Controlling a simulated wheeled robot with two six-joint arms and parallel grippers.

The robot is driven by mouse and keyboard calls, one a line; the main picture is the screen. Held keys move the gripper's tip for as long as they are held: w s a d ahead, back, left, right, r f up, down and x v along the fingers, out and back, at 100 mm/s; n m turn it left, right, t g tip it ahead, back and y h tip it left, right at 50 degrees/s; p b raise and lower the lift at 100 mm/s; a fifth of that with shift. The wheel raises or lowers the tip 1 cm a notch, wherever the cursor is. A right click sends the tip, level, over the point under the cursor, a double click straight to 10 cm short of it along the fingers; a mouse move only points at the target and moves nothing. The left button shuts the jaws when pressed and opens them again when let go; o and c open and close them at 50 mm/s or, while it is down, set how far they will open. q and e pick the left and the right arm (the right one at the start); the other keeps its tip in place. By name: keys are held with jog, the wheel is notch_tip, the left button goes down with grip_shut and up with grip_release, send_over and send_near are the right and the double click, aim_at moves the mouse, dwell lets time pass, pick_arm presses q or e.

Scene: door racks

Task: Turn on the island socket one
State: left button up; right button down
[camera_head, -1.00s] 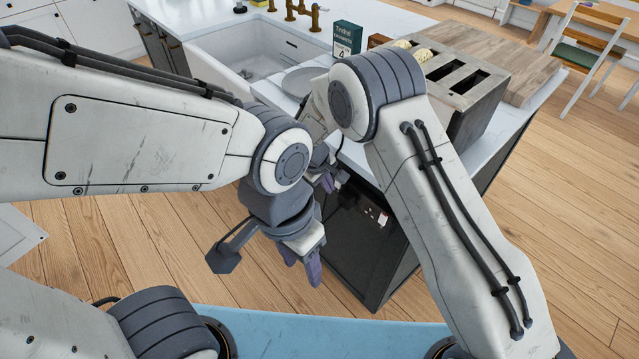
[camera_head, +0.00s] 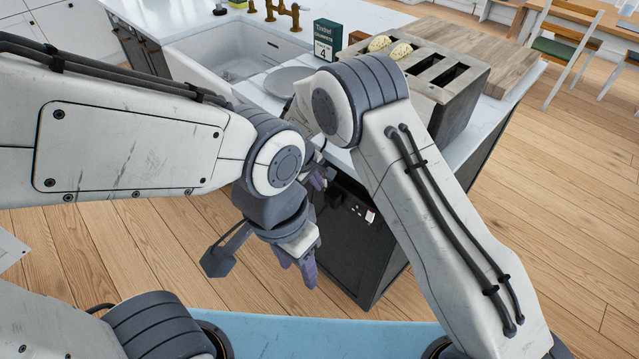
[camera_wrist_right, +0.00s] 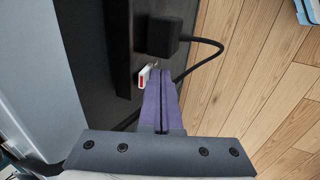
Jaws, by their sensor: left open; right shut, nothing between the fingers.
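The island socket is a dark plate (camera_head: 356,207) on the island's black side panel; it also shows in the right wrist view (camera_wrist_right: 139,50). A black plug (camera_wrist_right: 161,36) with a cable sits in it. Beside the plug is a small white switch with a red mark (camera_wrist_right: 143,78). My right gripper (camera_wrist_right: 155,78) is shut and empty, its purple fingertips right at the switch; I cannot tell whether they touch. In the head view the right gripper (camera_head: 317,176) is partly hidden behind my arms. My left gripper (camera_head: 297,268) is open and empty, hanging below it.
The island top (camera_head: 480,115) carries a toaster (camera_head: 440,80), a wooden board (camera_head: 492,62), a dark green box (camera_head: 326,39) and a plate (camera_head: 287,79) by the sink (camera_head: 225,55). The plug's cable (camera_wrist_right: 214,50) loops near the fingers. Wooden floor (camera_head: 520,220) is open at right.

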pick_arm(q)
jog(key=shift+r+p, duration=0.4)
jog(key=shift+r, duration=0.05)
pick_arm(e)
jog(key=shift+r, duration=0.8)
pick_arm(q)
jog(key=shift+s+a+f+b, duration=0.1)
jog(key=shift+s+f+b, duration=0.15)
jog(key=shift+f+b, duration=0.3)
jog(key=shift+s+a+f+b, duration=0.1)
jog(key=shift+s+f+b, duration=0.1)
jog(key=shift+f+b, duration=0.35)
pick_arm(e)
jog(key=s+a+r, duration=0.6)
jog(key=s+r, duration=0.1)
jog(key=r, duration=0.1)
jog(key=shift+a, duration=0.2)
